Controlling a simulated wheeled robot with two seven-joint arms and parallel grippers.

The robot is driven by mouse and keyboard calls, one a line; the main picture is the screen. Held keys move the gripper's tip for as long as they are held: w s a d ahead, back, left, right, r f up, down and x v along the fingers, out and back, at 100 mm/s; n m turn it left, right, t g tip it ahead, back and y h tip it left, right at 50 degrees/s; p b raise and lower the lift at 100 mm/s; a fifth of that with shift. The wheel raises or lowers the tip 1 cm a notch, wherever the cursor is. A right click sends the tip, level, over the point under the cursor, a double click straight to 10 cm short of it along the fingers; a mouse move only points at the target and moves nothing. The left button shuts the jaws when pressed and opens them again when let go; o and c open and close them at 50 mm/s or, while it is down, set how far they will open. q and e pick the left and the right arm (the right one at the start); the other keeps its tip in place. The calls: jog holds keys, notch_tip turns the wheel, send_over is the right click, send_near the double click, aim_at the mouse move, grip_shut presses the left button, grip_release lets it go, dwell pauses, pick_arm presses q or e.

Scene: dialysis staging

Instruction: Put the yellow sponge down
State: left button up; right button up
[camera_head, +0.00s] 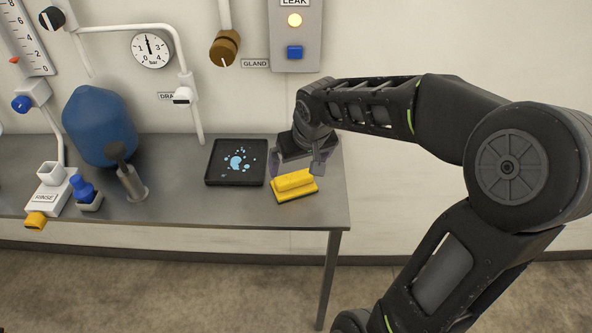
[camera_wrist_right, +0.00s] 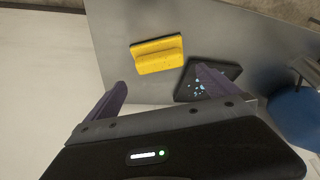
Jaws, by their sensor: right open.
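The yellow sponge (camera_head: 294,185) lies on the right part of the grey metal table, just right of a black tray. It has a raised ridge along its top and a darker edge underneath. My right gripper (camera_head: 297,165) is just behind and above the sponge in the head view, with its fingers apart. In the right wrist view the sponge (camera_wrist_right: 157,55) lies beyond the two spread fingers (camera_wrist_right: 160,92), with nothing between them. My left gripper does not show.
The black tray (camera_head: 209,180) holds light blue droplets. Left of it stand a metal fitting (camera_head: 133,184), a blue tank (camera_head: 98,126), a blue-knobbed part (camera_head: 85,192) and a RINSE block (camera_head: 49,194). The table's right edge is close to the sponge. A white pipe (camera_head: 193,112) comes down behind the tray.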

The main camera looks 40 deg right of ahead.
jog(key=v, duration=0.4)
dwell(0.8)
